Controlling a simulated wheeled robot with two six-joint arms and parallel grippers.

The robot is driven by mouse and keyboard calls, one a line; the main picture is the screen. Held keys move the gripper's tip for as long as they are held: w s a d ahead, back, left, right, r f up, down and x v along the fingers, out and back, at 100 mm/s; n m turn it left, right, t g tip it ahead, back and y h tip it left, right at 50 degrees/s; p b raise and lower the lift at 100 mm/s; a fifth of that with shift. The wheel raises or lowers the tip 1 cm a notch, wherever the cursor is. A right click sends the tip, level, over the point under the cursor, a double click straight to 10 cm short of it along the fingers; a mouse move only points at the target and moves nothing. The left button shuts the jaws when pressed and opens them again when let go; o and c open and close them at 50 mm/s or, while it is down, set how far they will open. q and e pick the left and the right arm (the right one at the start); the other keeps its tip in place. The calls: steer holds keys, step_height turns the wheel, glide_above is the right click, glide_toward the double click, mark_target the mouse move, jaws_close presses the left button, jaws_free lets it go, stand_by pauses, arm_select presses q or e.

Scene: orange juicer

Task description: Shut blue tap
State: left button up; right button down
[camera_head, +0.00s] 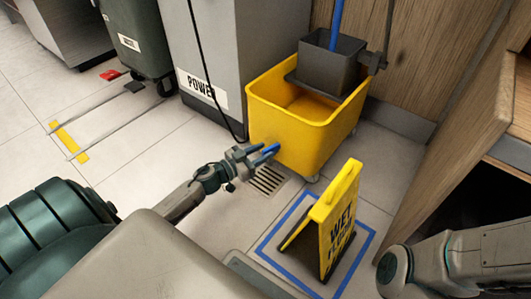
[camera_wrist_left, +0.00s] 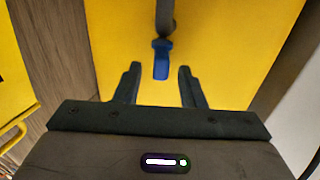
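The blue tap (camera_head: 268,149) is a small blue lever low on the front of the yellow mop bucket (camera_head: 345,113). In the left wrist view the blue tap (camera_wrist_left: 162,60) hangs from a grey stem, with the yellow bucket wall behind it. My left gripper (camera_head: 262,154) is at the tap in the head view. In the left wrist view its two fingers (camera_wrist_left: 157,82) stand apart, with the tap showing between and just beyond their tips; contact cannot be told. My right arm comes in at the lower right, and its fingers are not visible.
A yellow wet-floor sign (camera_head: 336,222) stands inside a blue floor outline right of my left gripper. A floor drain (camera_head: 267,180) lies below the gripper. A grey power cabinet (camera_head: 215,60) stands left of the bucket, and a wooden cabinet (camera_head: 450,150) to the right.

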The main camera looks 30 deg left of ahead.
arm_select(q)
steer(key=shift+x, duration=0.9)
